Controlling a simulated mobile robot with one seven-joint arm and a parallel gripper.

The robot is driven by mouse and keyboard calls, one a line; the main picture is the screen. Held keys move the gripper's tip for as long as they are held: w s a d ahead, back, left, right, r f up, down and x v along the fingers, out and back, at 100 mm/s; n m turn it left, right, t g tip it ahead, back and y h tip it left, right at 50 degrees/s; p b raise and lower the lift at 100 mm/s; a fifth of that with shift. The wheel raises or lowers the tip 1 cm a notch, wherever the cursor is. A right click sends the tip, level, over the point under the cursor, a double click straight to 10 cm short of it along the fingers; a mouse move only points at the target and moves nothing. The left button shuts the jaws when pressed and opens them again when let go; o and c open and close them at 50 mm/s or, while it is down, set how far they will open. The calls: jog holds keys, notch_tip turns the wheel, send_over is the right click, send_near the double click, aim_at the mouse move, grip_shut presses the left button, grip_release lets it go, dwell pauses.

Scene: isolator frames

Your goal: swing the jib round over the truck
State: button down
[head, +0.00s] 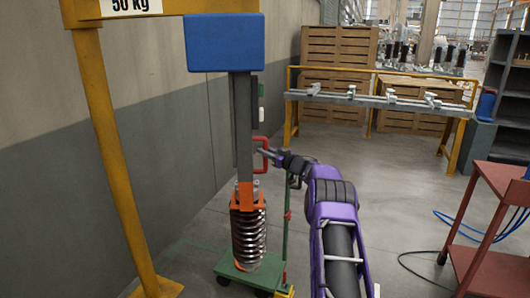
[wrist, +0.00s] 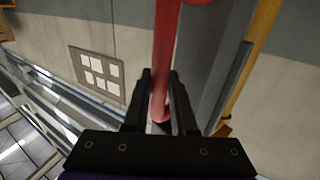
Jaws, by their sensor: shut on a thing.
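The jib's yellow beam (head: 180,8), marked 50 kg, crosses the top left of the head view. A blue box (head: 225,43) and a grey column (head: 242,125) hang from it. An orange grab (head: 247,192) at the column's foot sits around the top of a dark coil spring (head: 248,238). The green truck (head: 240,277) is under the spring; I cannot tell whether they touch. My gripper (head: 268,155) is at the red handle (head: 265,143) on the column's right side. In the wrist view my gripper (wrist: 160,82) is shut on the red handle's bar (wrist: 166,45).
A yellow post (head: 112,160) stands at the left near the wall. A yellow-legged rack (head: 380,100) and wooden crates (head: 335,50) are at the back. A red table (head: 490,190) stands at the right, with blue hoses (head: 470,222) on the floor. Floor between is clear.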

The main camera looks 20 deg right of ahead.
jog(key=c, duration=0.7)
grip_release()
jog(key=shift+c, duration=0.2)
jog(key=v, duration=1.7)
jog(key=shift+s+p, duration=0.25)
jog(key=shift+p, duration=0.15)
